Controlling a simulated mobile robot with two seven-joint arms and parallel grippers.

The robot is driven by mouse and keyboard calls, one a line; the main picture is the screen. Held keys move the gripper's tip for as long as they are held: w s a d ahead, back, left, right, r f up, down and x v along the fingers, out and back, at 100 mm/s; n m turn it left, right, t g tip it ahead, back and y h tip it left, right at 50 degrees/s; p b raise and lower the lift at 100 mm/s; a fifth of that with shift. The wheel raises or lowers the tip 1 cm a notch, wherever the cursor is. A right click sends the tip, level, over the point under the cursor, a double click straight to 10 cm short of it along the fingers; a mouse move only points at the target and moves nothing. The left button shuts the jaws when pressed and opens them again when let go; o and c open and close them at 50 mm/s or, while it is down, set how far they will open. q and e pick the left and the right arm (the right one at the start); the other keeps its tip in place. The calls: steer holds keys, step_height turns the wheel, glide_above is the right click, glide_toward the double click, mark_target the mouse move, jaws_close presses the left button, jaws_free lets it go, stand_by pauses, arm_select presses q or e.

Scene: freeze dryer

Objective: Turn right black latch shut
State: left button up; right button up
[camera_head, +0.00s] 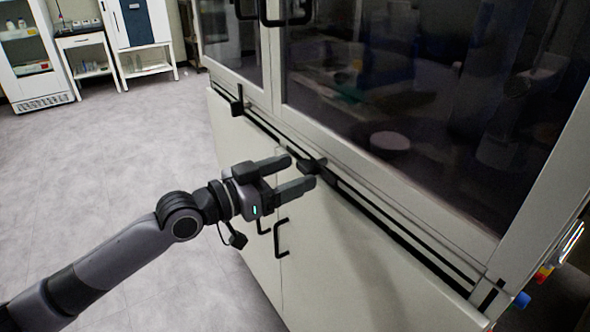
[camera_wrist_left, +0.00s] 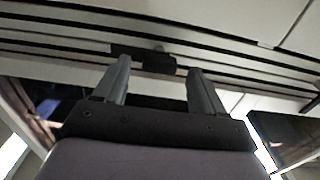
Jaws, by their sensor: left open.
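The right black latch (camera_head: 314,164) is on the dark rail along the cabinet front, under the large glass door. In the left wrist view the latch (camera_wrist_left: 158,62) is a dark block at the rail, just beyond and between the fingertips. My left gripper (camera_head: 300,172) is open, with its two fingers pointing at the latch and one on either side of it. I cannot tell whether a finger touches it. The gripper partly hides the latch in the head view. The left latch (camera_head: 238,102) stands upright on the same rail. My right gripper is not in view.
Black handles (camera_head: 282,238) are on the lower cabinet doors below my gripper. The glass door (camera_head: 400,110) rises above the rail. Coloured knobs (camera_head: 522,299) are at the cabinet's right corner. The grey floor (camera_head: 120,170) to the left is clear.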

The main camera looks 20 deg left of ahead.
arm_select(q)
steer(key=shift+w+d, duration=0.45)
steer(key=shift+w, duration=0.15)
steer(key=c, duration=1.1)
steer(key=shift+o, duration=0.2)
